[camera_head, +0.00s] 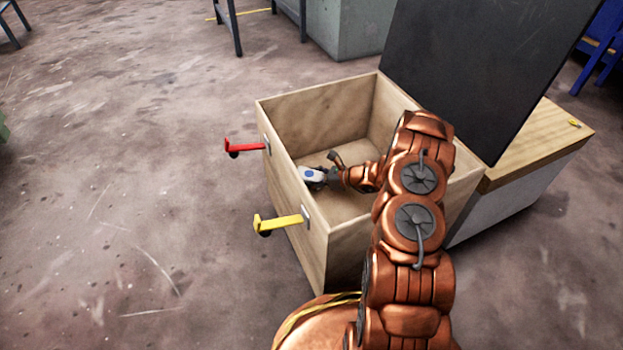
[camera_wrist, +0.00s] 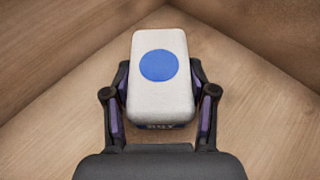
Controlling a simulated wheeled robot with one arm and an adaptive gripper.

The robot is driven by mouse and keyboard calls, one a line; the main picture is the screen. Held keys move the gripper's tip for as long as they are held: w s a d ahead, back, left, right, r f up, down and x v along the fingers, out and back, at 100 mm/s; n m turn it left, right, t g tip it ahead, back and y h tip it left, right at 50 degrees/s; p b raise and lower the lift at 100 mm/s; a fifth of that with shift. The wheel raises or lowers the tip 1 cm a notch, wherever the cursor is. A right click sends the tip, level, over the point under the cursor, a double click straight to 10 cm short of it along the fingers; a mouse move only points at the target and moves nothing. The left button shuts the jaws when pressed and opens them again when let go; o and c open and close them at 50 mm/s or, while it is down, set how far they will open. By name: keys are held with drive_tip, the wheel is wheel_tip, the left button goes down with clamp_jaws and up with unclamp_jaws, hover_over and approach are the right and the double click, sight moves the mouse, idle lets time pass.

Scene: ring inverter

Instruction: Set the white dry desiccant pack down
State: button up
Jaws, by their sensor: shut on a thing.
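The white desiccant pack (camera_wrist: 160,100) with a round blue dot is between the two fingers of my gripper (camera_wrist: 160,105) in the wrist view. I cannot tell whether the pack touches the floor.
A dark raised panel (camera_head: 480,60) stands behind the box at the right, by a wood-topped cabinet (camera_head: 540,145). A red handle (camera_head: 243,147) and a yellow handle (camera_head: 280,223) stick out from the box's left side. The floor to the left is clear.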

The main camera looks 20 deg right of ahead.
sight(321, 177)
drive_tip(key=shift+f, duration=0.15)
drive_tip(key=o, duration=1.3)
drive_tip(key=v, duration=0.2)
drive_tip(key=p+v, duration=0.1)
drive_tip(key=v, duration=0.1)
drive_tip(key=p+v, duration=0.1)
drive_tip(key=v, duration=0.1)
drive_tip(key=shift+r, duration=0.3)
drive_tip(key=shift+s+d+r+p, duration=0.15)
drive_tip(key=shift+s+d+p, duration=0.25)
drive_tip(key=shift+s+d, duration=0.1)
